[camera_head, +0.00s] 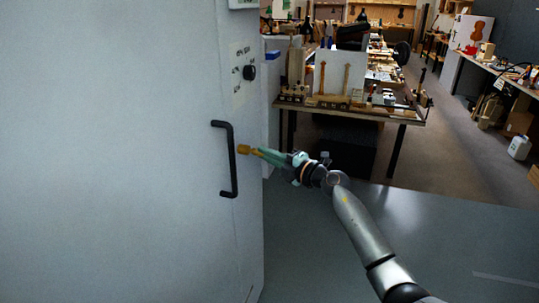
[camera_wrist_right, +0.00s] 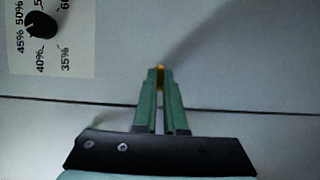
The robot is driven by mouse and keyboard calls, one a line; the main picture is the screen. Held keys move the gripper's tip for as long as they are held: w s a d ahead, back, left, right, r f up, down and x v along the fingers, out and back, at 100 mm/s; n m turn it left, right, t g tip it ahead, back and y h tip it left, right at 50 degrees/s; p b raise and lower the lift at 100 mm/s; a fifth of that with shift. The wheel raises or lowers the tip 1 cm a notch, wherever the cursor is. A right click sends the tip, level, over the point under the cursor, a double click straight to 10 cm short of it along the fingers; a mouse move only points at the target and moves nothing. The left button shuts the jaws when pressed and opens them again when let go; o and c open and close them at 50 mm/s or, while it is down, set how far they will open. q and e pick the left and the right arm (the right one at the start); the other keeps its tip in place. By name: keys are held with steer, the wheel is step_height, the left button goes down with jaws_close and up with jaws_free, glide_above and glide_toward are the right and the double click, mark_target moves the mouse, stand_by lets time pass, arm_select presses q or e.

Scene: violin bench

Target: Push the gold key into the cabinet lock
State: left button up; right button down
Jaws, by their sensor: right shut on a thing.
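My right gripper (camera_head: 258,152) is shut on the gold key (camera_head: 243,149), which sticks out from the fingertips toward the pale cabinet (camera_head: 120,170). In the head view the key lies just right of the black handle (camera_head: 233,160), in front of the cabinet door. In the right wrist view only a little gold of the key (camera_wrist_right: 160,69) shows between the green fingertips of the gripper (camera_wrist_right: 160,82), close to the pale surface. I cannot make out the lock, and I cannot tell whether the key touches the cabinet. My left gripper is not in view.
A black dial (camera_head: 249,72) on a marked panel sits above the handle, and it also shows in the right wrist view (camera_wrist_right: 40,24). A thin dark seam crosses the cabinet behind the fingers. A cluttered workbench (camera_head: 350,108) stands behind.

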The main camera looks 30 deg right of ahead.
steer(key=shift+w+a, duration=0.35)
steer(key=shift+a, duration=0.05)
stand_by(0.4)
steer(key=c, duration=0.9)
jaws_free()
steer(key=shift+w, duration=0.1)
steer(key=v, duration=1.2)
steer(key=shift+s+p, duration=0.3)
